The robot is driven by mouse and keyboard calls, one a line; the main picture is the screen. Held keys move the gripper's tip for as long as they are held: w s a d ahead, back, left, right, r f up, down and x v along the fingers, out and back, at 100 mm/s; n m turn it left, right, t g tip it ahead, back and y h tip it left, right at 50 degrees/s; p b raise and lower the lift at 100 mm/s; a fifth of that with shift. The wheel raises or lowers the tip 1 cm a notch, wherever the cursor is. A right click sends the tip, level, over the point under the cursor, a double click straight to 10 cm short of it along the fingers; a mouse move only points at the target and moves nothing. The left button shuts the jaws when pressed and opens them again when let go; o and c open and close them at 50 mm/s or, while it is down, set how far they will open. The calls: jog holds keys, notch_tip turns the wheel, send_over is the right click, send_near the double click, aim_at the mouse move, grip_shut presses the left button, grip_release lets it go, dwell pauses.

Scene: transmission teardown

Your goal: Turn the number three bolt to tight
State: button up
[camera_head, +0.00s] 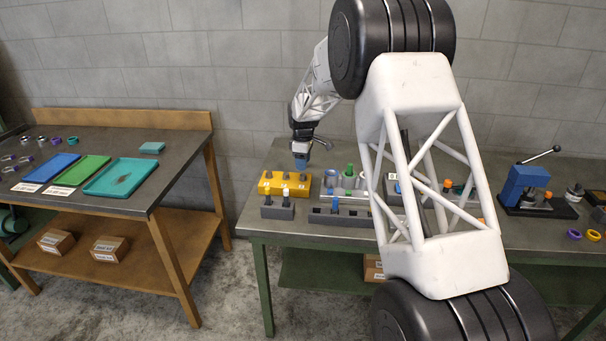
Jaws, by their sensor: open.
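A yellow block (270,188) stands on the right-hand workbench, with a row of small upright bolts along its top. Number marks are too small to read, so I cannot tell which bolt is number three. My gripper (301,166) points down just above the right end of the yellow block, near the right-hand bolt (303,178). Its tip looks blue, and the fingers are too small to make out clearly. I cannot tell whether it touches the bolt, and nothing is seen held in it.
A dark grey block (277,212) with pegs stands in front of the yellow block. A long dark rack (340,218) and a grey fixture with a green peg (349,170) are to the right. My arm hides the bench's middle. A blue press (522,184) stands farther right.

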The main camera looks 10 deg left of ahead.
aim_at(303, 175)
jog(key=shift+f, duration=2.65)
grip_shut()
